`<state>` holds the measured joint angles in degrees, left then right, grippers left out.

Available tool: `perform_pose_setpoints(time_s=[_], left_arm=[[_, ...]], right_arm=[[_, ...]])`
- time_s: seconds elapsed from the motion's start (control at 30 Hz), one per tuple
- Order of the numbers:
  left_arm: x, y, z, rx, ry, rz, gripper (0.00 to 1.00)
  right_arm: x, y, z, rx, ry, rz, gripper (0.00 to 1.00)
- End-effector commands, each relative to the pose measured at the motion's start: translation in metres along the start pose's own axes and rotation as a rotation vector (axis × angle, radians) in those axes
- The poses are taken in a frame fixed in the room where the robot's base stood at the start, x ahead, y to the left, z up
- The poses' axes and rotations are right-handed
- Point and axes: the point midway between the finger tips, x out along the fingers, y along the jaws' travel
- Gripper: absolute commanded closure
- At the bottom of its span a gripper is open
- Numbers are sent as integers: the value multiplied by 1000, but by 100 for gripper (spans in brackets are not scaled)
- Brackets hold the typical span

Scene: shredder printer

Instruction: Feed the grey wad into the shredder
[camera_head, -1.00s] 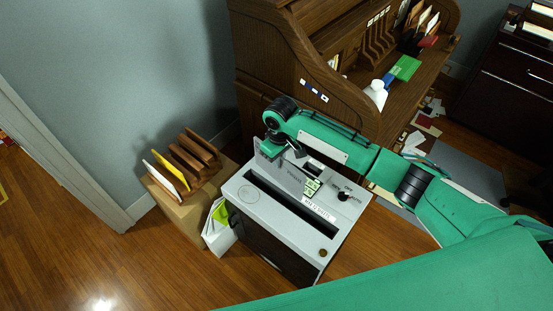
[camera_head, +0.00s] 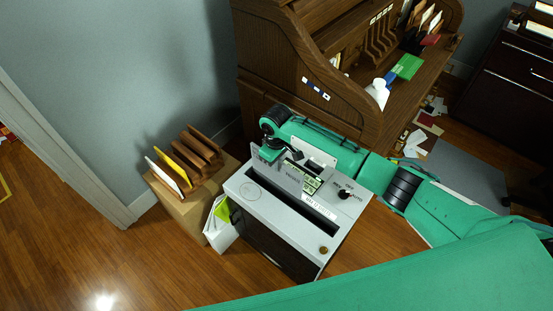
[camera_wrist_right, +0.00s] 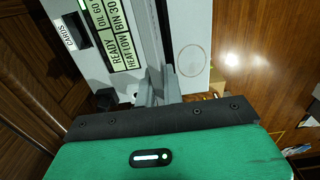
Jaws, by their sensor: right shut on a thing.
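The shredder (camera_head: 262,193) is a light grey box with a dark slot across its top, a status display and a knob. The grey wad (camera_head: 292,180) looks like a flat, stiff grey sheet standing on edge above the slot, at its left and middle part. Its lower edge meets the slot line; I cannot tell how far it is inside. My right gripper (camera_head: 271,153) is shut on the wad's upper left part. In the right wrist view the fingers (camera_wrist_right: 158,88) are close together over the shredder top, beside the dark slot (camera_wrist_right: 164,18). My left gripper is not in view.
A wooden roll-top desk (camera_head: 270,60) stands close behind the shredder. A box with a letter rack (camera_head: 190,160) and a white bin with papers (camera_head: 220,232) stand at its left. Papers lie on the floor at right. The floor in front left is clear.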

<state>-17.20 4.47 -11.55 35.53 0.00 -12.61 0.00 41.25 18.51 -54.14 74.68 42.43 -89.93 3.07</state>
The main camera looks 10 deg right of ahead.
Motion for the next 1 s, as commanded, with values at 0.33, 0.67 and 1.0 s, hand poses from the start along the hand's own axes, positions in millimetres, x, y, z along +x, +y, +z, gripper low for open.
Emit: perform_pose_setpoints(time_s=[0.33,0.67,1.0], left_arm=[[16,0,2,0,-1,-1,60],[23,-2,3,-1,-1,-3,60],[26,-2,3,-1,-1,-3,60]], right_arm=[[34,0,0,2,0,0,100],[62,0,0,1,0,0,100],[74,0,0,1,0,0,100]])
